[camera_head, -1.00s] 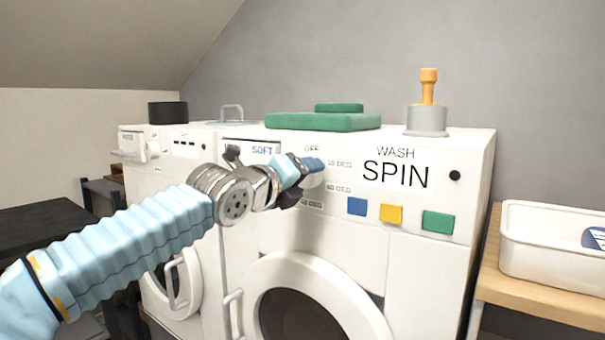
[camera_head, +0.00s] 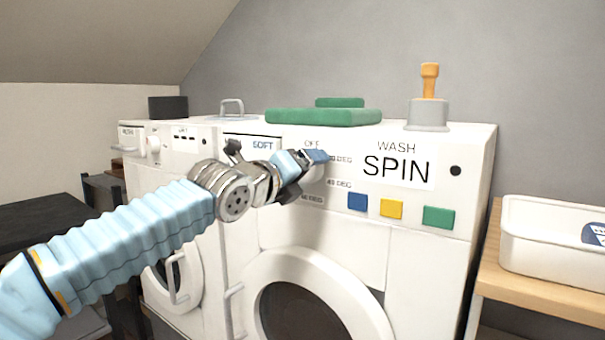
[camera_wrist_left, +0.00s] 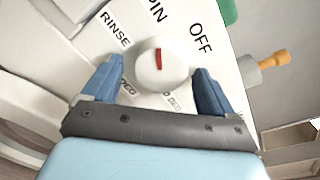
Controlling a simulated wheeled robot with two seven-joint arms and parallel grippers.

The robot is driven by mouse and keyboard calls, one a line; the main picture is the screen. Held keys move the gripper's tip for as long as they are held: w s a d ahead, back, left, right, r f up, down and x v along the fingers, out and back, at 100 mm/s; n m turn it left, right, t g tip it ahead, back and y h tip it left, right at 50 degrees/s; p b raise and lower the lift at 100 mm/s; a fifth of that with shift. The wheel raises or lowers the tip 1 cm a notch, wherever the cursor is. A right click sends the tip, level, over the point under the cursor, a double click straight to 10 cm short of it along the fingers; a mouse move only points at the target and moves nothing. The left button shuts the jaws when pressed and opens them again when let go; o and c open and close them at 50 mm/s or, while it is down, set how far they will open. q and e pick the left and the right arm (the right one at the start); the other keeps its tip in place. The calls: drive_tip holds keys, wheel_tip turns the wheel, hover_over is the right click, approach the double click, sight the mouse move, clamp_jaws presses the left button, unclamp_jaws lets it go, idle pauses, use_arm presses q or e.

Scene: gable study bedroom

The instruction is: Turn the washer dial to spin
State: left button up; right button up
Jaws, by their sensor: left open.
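The washer (camera_head: 400,265) stands in the middle of the head view, with a WASH SPIN sign on its panel. Its white round dial (camera_head: 317,175) is mostly hidden behind my left gripper (camera_head: 305,176). In the left wrist view the dial (camera_wrist_left: 174,75) shows whole, with a red mark that points roughly up the picture. Lettering around it reads RINSE, a cut-off word ending in PIN, OFF and DEG. My left gripper (camera_wrist_left: 159,70) is open, one blue finger on each side of the dial, with gaps visible. My right gripper is out of view.
Blue (camera_head: 357,201), yellow (camera_head: 391,208) and green (camera_head: 438,217) buttons sit right of the dial. Green folded cloth-like slabs (camera_head: 325,117) and a grey holder with an orange handle (camera_head: 429,113) are on top. A white bin (camera_head: 550,235) stands on a wooden surface at right.

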use_arm(q)
drive_tip(key=b+v, duration=0.7)
drive_tip(key=v, duration=0.6)
drive_tip(key=shift+s+a, duration=0.15)
drive_tip(key=shift+s, duration=0.25)
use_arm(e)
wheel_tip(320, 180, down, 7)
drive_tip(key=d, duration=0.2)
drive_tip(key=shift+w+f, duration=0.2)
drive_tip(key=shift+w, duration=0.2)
